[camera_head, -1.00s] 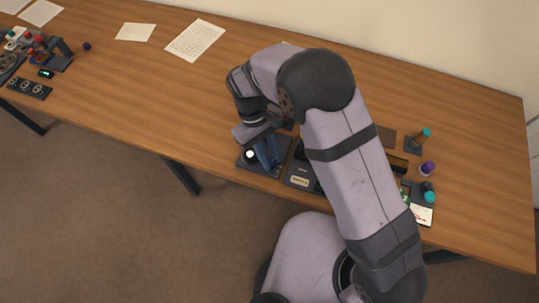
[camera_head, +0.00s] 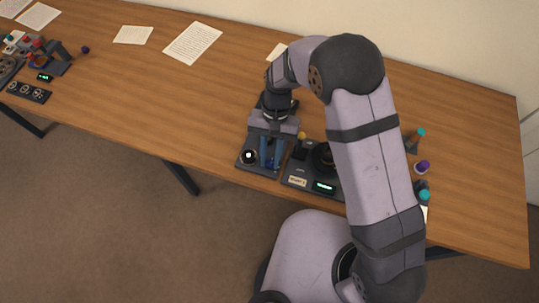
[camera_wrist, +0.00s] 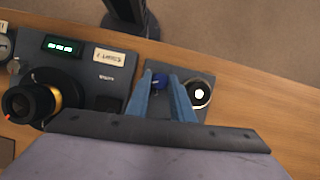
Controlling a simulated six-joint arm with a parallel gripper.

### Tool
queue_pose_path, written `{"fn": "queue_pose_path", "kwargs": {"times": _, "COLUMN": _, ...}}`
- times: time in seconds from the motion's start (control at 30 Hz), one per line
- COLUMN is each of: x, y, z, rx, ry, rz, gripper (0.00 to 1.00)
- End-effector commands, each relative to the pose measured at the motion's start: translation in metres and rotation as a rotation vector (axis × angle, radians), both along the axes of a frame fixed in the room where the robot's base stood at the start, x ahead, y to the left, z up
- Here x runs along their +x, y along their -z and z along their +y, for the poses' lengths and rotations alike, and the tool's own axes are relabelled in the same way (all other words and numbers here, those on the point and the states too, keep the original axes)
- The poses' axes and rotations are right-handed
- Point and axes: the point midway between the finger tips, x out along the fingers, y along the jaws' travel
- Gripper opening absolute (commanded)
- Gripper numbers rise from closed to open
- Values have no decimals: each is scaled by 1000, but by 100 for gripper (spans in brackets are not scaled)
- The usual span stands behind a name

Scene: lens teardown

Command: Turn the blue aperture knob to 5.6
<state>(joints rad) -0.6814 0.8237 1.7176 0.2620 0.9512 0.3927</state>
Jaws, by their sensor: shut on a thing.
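The blue aperture knob (camera_wrist: 158,82) stands on a dark panel (camera_wrist: 207,84), beside a round white-lit dial (camera_wrist: 199,93). My gripper (camera_wrist: 160,80) has its two blue fingers on either side of the knob and is shut on it. In the head view, my gripper (camera_head: 270,166) points down onto the same panel at the table's front edge, with the dial (camera_head: 249,156) to its left. The fingers partly hide the knob, and I cannot read its setting.
Next to the panel is a dark unit with a green display (camera_wrist: 63,46), a label (camera_wrist: 109,57) and a black lens (camera_wrist: 27,101); the digits are too small to read. Purple (camera_head: 421,166) and teal-topped parts (camera_head: 424,195) stand at right. Papers (camera_head: 192,43) lie behind on clear table.

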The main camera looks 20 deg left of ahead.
Motion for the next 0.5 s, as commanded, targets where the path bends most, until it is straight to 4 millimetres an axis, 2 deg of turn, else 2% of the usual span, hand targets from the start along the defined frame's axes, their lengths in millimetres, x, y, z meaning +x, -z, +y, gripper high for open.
{"fn": "queue_pose_path", "kwargs": {"times": 0.2, "x": 1, "y": -2, "z": -1, "rx": 2, "ry": 120, "rz": -4, "gripper": 0}}
{"fn": "queue_pose_path", "kwargs": {"times": 0.5, "x": 2, "y": -1, "z": 0, "rx": 3, "ry": 184, "rz": -5, "gripper": 0}}
